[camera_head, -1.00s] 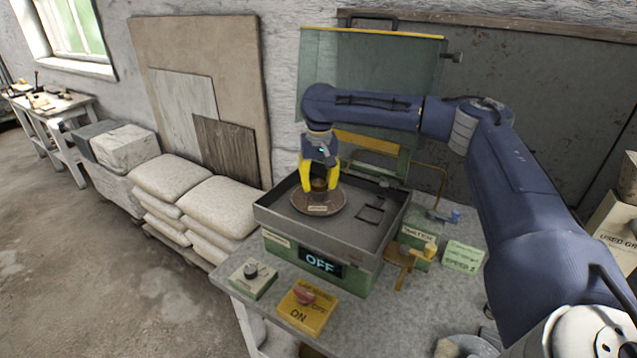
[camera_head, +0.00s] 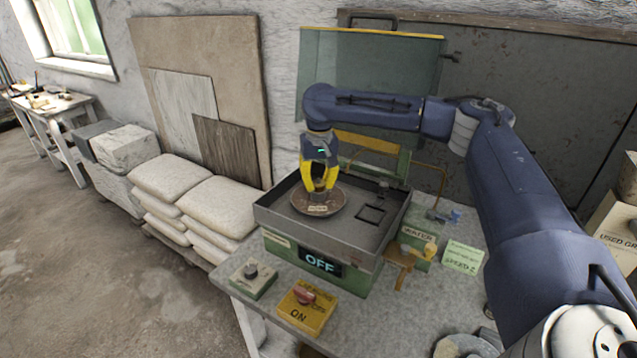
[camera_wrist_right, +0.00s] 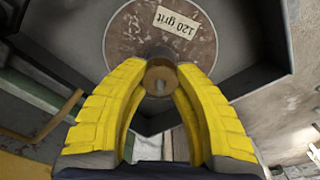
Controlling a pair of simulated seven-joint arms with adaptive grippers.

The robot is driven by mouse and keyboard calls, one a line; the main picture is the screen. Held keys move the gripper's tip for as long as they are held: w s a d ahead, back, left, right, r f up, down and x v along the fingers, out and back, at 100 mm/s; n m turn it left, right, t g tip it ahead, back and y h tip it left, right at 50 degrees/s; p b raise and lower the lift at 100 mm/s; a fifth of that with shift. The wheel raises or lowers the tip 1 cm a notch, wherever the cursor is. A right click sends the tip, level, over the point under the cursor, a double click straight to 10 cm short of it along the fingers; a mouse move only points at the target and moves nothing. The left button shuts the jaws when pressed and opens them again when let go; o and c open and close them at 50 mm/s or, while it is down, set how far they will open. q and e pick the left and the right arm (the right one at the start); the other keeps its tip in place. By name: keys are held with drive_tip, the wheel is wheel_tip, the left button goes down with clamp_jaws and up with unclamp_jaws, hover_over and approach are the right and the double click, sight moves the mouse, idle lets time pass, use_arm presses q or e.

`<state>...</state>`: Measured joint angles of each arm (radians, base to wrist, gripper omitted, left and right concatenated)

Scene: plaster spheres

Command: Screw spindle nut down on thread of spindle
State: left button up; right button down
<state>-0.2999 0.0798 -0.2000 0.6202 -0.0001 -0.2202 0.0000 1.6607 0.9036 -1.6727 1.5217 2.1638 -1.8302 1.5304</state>
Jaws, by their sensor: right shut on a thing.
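The spindle nut is a small brown cylinder (camera_wrist_right: 159,68) with a pale round spot at its centre, probably the spindle's end (camera_wrist_right: 160,86). My right gripper (camera_head: 319,188) points down over the middle of the round brown disc (camera_head: 338,204). Its yellow fingers are shut on the nut, one on each side, as the right wrist view shows. The disc carries a "120 grit" label (camera_wrist_right: 176,21). The thread is hidden, so I cannot tell how far down the nut sits. My left gripper is not in view.
The disc lies in a grey open-topped tray (camera_head: 285,222) on a green machine whose display (camera_head: 320,262) reads OFF. A yellow switch box (camera_head: 302,312) and a knob box (camera_head: 254,280) stand in front. A raised clear guard (camera_head: 370,75) is behind. A water box (camera_head: 417,245) is at the right.

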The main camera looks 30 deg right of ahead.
drive_tip(key=m, duration=0.4)
drive_tip(key=shift+m, duration=0.4)
drive_tip(key=m, duration=0.8)
drive_tip(key=shift+m+g, duration=0.3)
drive_tip(key=shift+m, duration=0.1)
drive_tip(key=m, duration=0.3)
drive_tip(key=shift+m, duration=0.3)
drive_tip(key=c, duration=1)
unclamp_jaws()
drive_tip(key=shift+c, duration=1.4)
